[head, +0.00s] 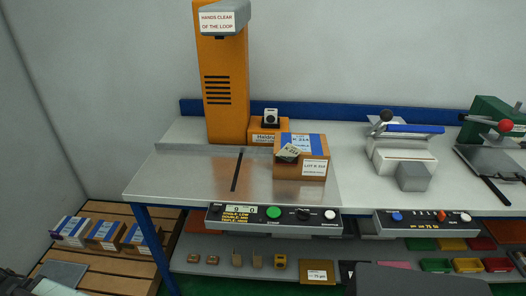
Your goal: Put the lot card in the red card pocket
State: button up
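A small pale card with dark print (289,153) lies tilted against the upper left of a brown carton (300,167); it may be the lot card. The carton stands on the white bench and has a blue band and a white lot label. I cannot make out a red card pocket for certain. A red tray (497,265) and a flat red piece (482,243) are on the lower shelf at the right. My gripper is not clearly in view.
An orange machine (223,80) stands behind the carton. A control panel (273,220) runs along the bench front (165,178). A sealer (402,150) and a green press (490,130) stand to the right. Boxes (104,233) sit on a slatted pallet (95,280) at lower left.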

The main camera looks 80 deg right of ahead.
aim_at(285, 162)
jog(key=u, duration=0.7)
jog(key=k, duration=0.8)
jog(key=z, duration=0.5)
